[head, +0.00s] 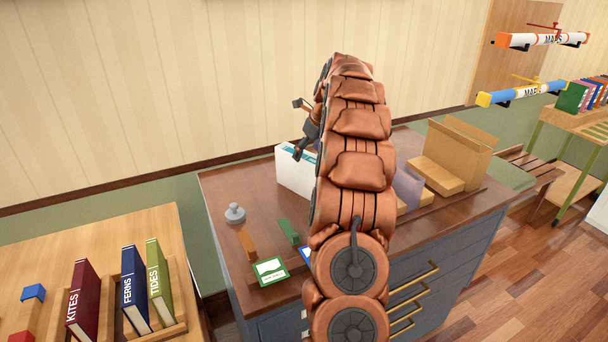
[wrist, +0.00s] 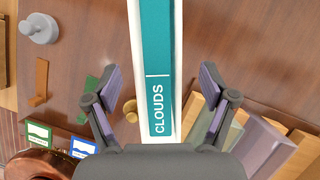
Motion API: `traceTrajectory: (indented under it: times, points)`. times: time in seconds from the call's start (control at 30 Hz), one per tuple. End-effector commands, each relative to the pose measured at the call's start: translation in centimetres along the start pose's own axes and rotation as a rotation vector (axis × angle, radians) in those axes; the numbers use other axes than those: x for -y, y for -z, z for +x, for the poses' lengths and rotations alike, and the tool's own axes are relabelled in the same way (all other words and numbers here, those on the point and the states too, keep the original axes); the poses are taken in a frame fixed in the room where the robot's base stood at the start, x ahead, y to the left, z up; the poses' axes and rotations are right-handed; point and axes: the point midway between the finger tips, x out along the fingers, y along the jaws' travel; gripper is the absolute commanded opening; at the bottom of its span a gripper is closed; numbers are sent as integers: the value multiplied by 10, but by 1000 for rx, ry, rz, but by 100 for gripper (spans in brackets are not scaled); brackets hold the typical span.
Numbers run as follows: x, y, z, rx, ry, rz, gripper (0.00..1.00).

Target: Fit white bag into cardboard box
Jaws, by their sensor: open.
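No clear white bag shows. A narrow white case (head: 293,173) with a teal spine marked CLOUDS (wrist: 157,95) stands upright on the dark wooden cabinet top; my arm hides part of it. A tan cardboard-coloured box (head: 478,148), open toward the camera, stands at the cabinet's right end, with a tan block low in front of its back panels. My gripper (head: 303,130) is open above the white case. In the wrist view its two fingers (wrist: 160,85) are spread either side of the spine, apart from it and empty.
A grey knobbed weight (head: 235,213), an orange block (head: 248,244), a green block (head: 289,232) and a green-framed card (head: 269,270) lie on the cabinet's left part. A translucent purple piece (head: 407,187) stands between arm and box. Books stand on the left table (head: 40,240).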

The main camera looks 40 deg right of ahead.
Motion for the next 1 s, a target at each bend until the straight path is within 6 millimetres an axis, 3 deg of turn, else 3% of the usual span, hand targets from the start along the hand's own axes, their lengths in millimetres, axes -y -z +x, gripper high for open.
traceTrajectory:
  times: [0.27, 0.6, 0.83, 1.0]
  points:
    - [-1, 1, 18, -2, -1, -3, 83]
    - [-3, 3, 60, -3, -3, -4, 83]
    - [-2, 4, 64, -1, -2, -4, 83]
    - [-2, 3, 64, -1, -1, -4, 68]
